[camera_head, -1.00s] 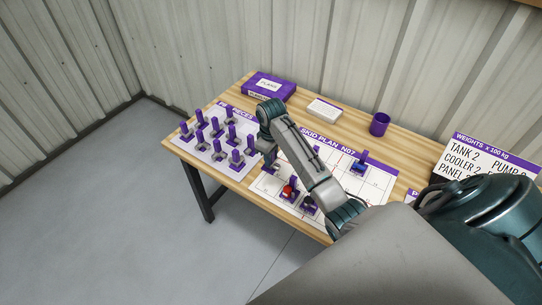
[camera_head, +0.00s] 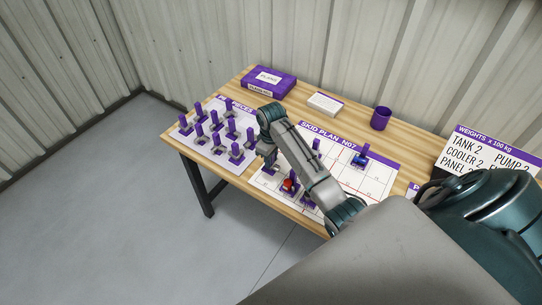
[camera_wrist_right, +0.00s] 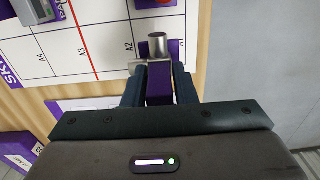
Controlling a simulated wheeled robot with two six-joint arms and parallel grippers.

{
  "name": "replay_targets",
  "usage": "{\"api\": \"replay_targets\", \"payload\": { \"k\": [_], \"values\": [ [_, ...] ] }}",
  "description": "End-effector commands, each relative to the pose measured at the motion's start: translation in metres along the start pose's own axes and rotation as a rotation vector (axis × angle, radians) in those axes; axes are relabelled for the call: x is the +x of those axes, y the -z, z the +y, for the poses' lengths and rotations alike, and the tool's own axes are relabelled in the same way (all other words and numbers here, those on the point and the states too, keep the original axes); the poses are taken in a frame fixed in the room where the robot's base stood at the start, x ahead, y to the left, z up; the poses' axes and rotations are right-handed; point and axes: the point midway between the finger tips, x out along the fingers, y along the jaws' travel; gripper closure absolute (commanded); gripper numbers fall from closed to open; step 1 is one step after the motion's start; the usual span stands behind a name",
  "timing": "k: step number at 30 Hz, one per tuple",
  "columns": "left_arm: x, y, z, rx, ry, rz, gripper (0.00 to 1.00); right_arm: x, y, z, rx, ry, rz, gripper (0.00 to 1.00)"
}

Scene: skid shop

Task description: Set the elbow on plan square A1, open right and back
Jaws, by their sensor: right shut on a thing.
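The elbow (camera_wrist_right: 158,45) is a short grey bent pipe with a purple grip post (camera_wrist_right: 159,82). In the right wrist view, one grey end points up the picture and the other points left. My right gripper (camera_wrist_right: 160,92) is shut on the post, with one finger on each side. The elbow is over the plan sheet (camera_wrist_right: 105,25), by the A1 label and right of A2. I cannot tell whether its base touches the sheet. In the head view my right gripper (camera_head: 266,158) is low at the plan's left end, and the elbow is mostly hidden. My left gripper is not in view.
A piece with a red part (camera_head: 289,185) and one with a blue part (camera_head: 361,159) stand on the plan. The pieces sheet (camera_head: 192,148) at left holds several purple-posted pieces. A purple box (camera_head: 268,84), a white block (camera_head: 325,104) and a purple cup (camera_head: 381,118) stand behind.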

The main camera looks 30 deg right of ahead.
Motion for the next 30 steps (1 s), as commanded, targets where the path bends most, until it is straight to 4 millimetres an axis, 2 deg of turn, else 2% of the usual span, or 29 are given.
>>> {"api": "replay_targets", "payload": {
  "k": [5,18,30],
  "values": [
    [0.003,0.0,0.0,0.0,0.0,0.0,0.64,0.008,0.0,0.0,0.0,0.0,0.001,1.0],
    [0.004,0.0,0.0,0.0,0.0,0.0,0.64,0.011,0.0,0.0,0.0,0.0,0.001,1.0],
    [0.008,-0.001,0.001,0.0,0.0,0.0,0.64,0.03,0.0,0.0,0.0,0.0,0.0,1.0]
  ]
}}
